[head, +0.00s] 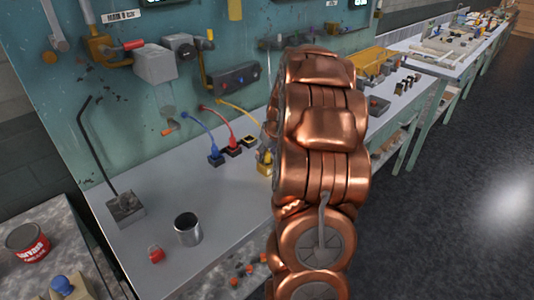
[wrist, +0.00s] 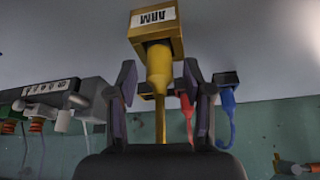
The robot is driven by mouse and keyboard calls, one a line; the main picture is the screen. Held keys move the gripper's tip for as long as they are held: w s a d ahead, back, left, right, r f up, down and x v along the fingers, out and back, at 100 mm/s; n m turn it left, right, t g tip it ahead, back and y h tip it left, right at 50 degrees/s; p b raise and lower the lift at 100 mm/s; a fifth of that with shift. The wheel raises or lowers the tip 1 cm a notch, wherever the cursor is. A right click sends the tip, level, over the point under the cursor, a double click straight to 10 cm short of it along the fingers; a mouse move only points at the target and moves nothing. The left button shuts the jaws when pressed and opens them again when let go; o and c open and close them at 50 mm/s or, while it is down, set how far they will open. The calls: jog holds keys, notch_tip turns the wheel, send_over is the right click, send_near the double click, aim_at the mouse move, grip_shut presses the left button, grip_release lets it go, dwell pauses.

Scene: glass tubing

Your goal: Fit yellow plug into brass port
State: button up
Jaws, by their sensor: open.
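The brass port (wrist: 156,20), a block with a white label, is at the top middle of the wrist view. The yellow plug (wrist: 159,66) has its wide end in the port's opening, and its yellow cable (wrist: 160,120) runs toward my gripper's base. How deep it sits cannot be told. My gripper (wrist: 158,75) is open, one finger on each side of the plug, with visible gaps. In the head view the brass port (head: 264,166) shows partly beside my copper arm, which hides my gripper and the plug.
A metal cup (head: 188,229) and a small red item (head: 156,255) stand on the bench. The bench around the cup is mostly clear.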

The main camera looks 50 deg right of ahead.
jog(key=b+v, duration=0.2)
jog(key=v, duration=1)
jog(key=shift+b, duration=0.3)
jog(key=s+a+f+n+g+y, duration=0.1)
jog(key=s+a, duration=0.2)
jog(key=a, duration=0.9)
jog(key=s+a+f+n+g+y, duration=0.1)
jog(key=s+a+g, duration=0.15)
jog(key=a, duration=0.95)
jog(key=s+a+f+g, duration=0.1)
jog(key=s+a+f, duration=0.1)
jog(key=s+a, duration=0.4)
jog(key=s+a+f+g+h, duration=0.1)
jog(key=s+a+f, duration=0.2)
jog(key=s, duration=1.1)
jog(key=a, duration=0.3)
jog(key=shift+s+a, duration=0.15)
jog(key=shift+a, duration=0.05)
jog(key=shift+g, duration=0.25)
jog(key=shift+r+p, duration=0.5)
jog(key=shift+p, duration=0.1)
